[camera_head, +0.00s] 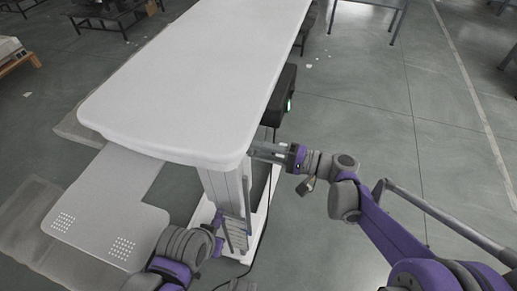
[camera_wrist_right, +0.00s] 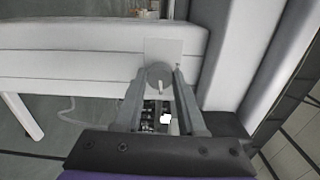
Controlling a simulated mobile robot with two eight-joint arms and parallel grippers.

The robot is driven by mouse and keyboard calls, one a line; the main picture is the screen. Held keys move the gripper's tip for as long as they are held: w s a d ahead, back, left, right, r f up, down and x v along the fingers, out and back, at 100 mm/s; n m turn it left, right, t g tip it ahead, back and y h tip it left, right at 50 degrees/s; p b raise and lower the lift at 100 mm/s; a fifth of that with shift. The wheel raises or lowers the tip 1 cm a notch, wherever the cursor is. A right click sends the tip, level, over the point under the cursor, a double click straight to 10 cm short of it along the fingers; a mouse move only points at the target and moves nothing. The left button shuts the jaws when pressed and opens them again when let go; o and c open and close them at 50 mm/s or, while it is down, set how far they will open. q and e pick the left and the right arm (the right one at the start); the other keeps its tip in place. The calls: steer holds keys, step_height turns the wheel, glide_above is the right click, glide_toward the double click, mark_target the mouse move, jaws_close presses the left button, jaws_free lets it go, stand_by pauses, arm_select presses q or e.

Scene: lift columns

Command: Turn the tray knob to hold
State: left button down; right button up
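The tray knob (camera_wrist_right: 159,75) is a round grey disc with a short pale bar, on a light square plate on the white front face in the right wrist view. My right gripper (camera_wrist_right: 160,82) has one finger on each side of it, apart, with the tips close to its edges; I see no clear grip. In the head view my right gripper (camera_head: 258,151) reaches under the near right corner of the white tabletop (camera_head: 205,70), which hides the knob. My left gripper (camera_head: 236,232) is low beside the column (camera_head: 222,195); its finger gap is unclear.
A dark box with a green light (camera_head: 286,98) hangs under the tabletop's right edge. A pale floor plate (camera_head: 105,215) lies left of the column. A dark cable runs down by the column. The floor on the right is open.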

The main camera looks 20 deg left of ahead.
steer(key=o, duration=0.4)
steer(key=shift+o, duration=0.2)
steer(key=d+p, duration=0.1)
steer(key=d, duration=0.9)
steer(key=shift+s+d, duration=0.2)
steer(key=shift+d, duration=0.2)
